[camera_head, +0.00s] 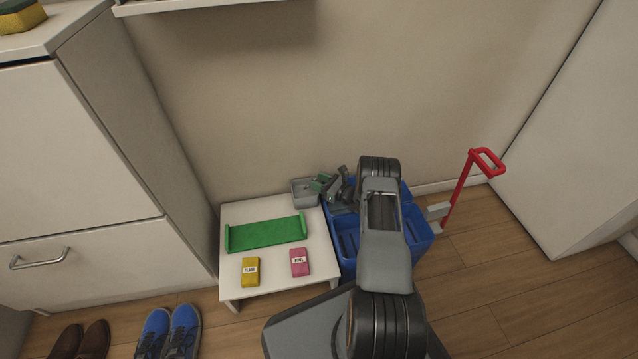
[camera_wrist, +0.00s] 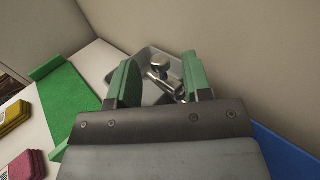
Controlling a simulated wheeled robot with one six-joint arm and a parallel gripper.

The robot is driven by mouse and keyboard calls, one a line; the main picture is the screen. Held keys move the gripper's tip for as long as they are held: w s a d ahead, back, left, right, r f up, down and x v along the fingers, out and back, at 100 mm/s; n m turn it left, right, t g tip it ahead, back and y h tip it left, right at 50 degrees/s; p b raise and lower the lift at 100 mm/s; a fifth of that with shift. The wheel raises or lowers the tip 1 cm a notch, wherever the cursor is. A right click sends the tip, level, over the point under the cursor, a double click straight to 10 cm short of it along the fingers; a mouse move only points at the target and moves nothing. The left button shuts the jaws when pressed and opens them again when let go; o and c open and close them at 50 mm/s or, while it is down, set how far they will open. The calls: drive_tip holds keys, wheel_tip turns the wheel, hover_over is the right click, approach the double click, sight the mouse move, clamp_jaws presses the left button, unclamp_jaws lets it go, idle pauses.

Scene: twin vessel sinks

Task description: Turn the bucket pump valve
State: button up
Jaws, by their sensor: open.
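The blue bucket (camera_head: 419,236) stands on the floor right of the low white table, partly hidden behind my arm. My gripper (camera_head: 325,184) is above the bucket's left back side, near a small grey basin (camera_head: 304,193). In the wrist view its two green-padded fingers (camera_wrist: 158,62) are open and apart. In the head view the valve is hidden or too small to make out.
The white table (camera_head: 278,213) bears a green tray (camera_head: 267,234), a yellow packet (camera_head: 250,271) and a pink packet (camera_head: 300,262). A red upright handle (camera_head: 458,193) stands right of the bucket. The wall is close behind. Shoes (camera_head: 167,333) lie at the lower left.

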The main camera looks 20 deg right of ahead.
drive_tip(key=shift+w+a, duration=0.15)
drive_tip(key=shift+w, duration=0.1)
clamp_jaws()
idle(0.3)
